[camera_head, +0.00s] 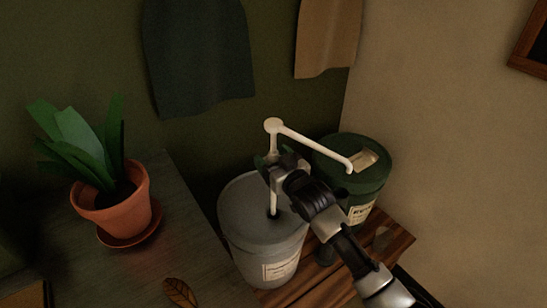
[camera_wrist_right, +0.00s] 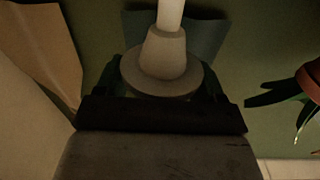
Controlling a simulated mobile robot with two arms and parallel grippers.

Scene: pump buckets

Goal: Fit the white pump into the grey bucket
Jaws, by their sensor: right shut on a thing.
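The white pump (camera_head: 300,136) is upright in the head view, its spout reaching right in front of the green bucket. My right gripper (camera_head: 273,163) is shut on it below the pump head. In the right wrist view the pump's pale flared collar (camera_wrist_right: 162,72) sits between my fingers (camera_wrist_right: 160,92). The grey bucket (camera_head: 258,245) stands below, its lid showing a dark hole. The pump's tube runs down to this hole; I cannot tell how deep its end is. My left gripper is not in view.
A green bucket (camera_head: 371,183) stands behind right on the wooden bench (camera_head: 385,243). A potted plant (camera_head: 120,212) sits on the dark table (camera_head: 185,228) at left, with a dry leaf (camera_head: 180,292) near its front. Cloths hang on the wall behind.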

